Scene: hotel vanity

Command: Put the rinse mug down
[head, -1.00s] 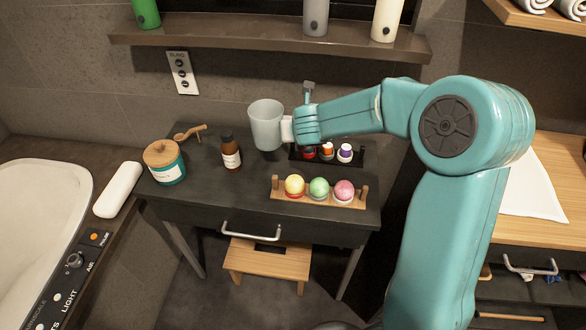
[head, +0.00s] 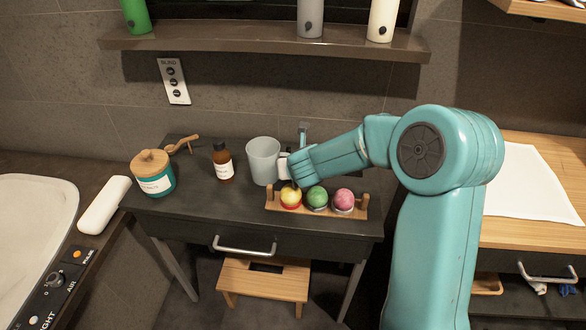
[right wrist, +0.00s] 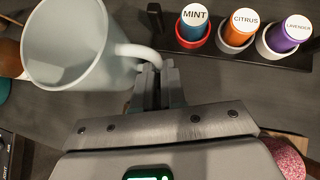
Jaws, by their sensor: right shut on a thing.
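The rinse mug (head: 263,161) is a pale, translucent grey mug, upright over the dark vanity top (head: 190,195), between the brown bottle and the bath-bomb rack. My right gripper (head: 287,168) comes from the right and is shut on the mug's handle. In the right wrist view the gripper (right wrist: 155,85) grips the handle at the mug's right side, and the mug (right wrist: 75,45) looks empty. Whether its base touches the vanity top cannot be told. My left gripper is not in view.
A brown bottle (head: 223,165) stands left of the mug, and a teal jar (head: 155,183) farther left. A wooden rack (head: 323,210) holds three bath bombs at the front right. Labelled vials (right wrist: 238,27) stand in a dark rack (right wrist: 200,56) close to the gripper. The front-left vanity top is clear.

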